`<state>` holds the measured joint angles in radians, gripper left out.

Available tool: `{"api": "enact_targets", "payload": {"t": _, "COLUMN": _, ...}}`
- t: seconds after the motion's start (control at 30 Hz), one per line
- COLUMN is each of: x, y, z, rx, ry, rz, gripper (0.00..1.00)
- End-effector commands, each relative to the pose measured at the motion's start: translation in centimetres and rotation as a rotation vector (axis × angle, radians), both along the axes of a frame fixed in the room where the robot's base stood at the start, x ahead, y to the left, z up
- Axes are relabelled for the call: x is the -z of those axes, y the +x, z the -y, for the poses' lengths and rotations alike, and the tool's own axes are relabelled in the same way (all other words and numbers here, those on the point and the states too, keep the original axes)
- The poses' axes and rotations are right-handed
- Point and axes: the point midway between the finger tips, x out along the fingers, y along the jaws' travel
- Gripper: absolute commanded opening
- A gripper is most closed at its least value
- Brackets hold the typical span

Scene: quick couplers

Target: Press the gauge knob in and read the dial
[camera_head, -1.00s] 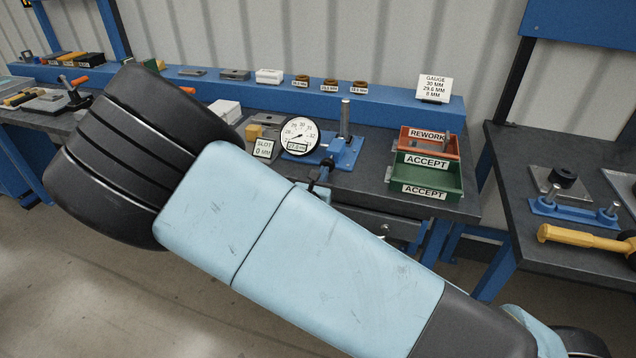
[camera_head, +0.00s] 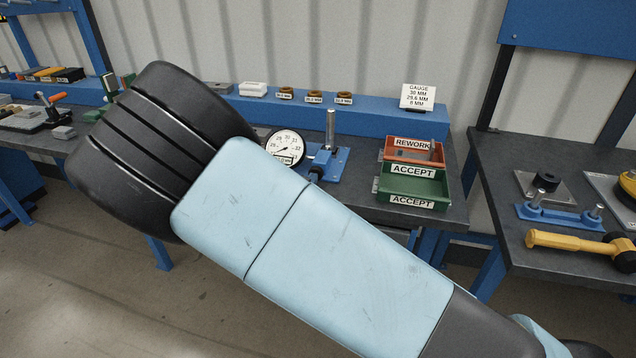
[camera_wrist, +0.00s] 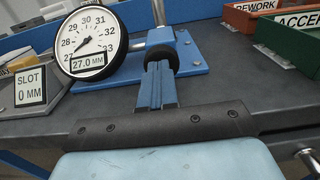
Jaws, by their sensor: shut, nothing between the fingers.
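The round gauge dial (camera_wrist: 90,38) faces me in the wrist view. Its needle points low left, near the 27 mark, and the readout box (camera_wrist: 88,64) shows 27.0 MM. The dial also shows in the head view (camera_head: 286,147), beside my arm. A round black knob (camera_wrist: 161,53) sits on the blue gauge stand (camera_wrist: 190,58) to the dial's right. My gripper (camera_wrist: 157,68) is shut and empty, with its blue fingertips directly in front of the knob. I cannot tell whether they touch it. In the head view my arm hides most of the gripper.
A SLOT 0 MM sign (camera_wrist: 30,87) stands left of the dial. A metal post (camera_head: 330,128) rises from the stand. The red REWORK bin (camera_head: 413,150) and green ACCEPT bin (camera_head: 413,188) stand to the right. A GAUGE sign (camera_head: 418,97) is on the back ledge.

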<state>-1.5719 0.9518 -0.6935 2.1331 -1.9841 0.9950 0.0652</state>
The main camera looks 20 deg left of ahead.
Motion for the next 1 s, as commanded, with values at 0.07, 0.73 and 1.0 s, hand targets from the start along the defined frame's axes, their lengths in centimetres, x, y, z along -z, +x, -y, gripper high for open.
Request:
{"api": "enact_targets", "payload": {"t": 0.07, "x": -0.30, "y": 0.56, "z": 0.15, "rx": 0.005, "ry": 0.001, "rz": 0.006, "gripper": 0.00}}
{"api": "enact_targets", "payload": {"t": 0.73, "x": -0.53, "y": 0.52, "z": -0.22, "rx": 0.003, "ry": 0.002, "rz": 0.011, "gripper": 0.00}}
{"api": "enact_targets", "payload": {"t": 1.0, "x": -0.56, "y": 0.51, "z": -0.32, "rx": 0.002, "ry": 0.003, "rz": 0.011, "gripper": 0.00}}
